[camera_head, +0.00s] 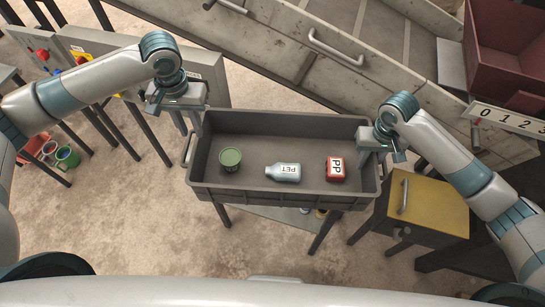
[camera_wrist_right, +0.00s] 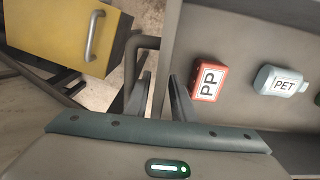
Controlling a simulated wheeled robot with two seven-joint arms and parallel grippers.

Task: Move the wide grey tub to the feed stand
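The wide grey tub (camera_head: 275,195) stands on a low stand in the middle of the head view. In it are a green cup (camera_head: 230,159), a pale blue PET bottle (camera_head: 283,172) and a red PP container (camera_head: 336,168). My left gripper (camera_head: 190,130) is over the tub's left end by the handle (camera_head: 188,150), its fingers apart. My right gripper (camera_head: 367,157) is at the tub's right end. In the right wrist view its two fingers (camera_wrist_right: 162,98) are apart beside the tub's handle (camera_wrist_right: 144,42); I cannot tell if they touch it.
A yellow-topped box with a handle (camera_head: 430,207) stands close to the tub's right. A large grey sloped housing (camera_head: 290,60) lies behind the tub. A dark red bin (camera_head: 505,50) and a number strip (camera_head: 510,121) are at right. Coloured buckets (camera_head: 65,157) are at left.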

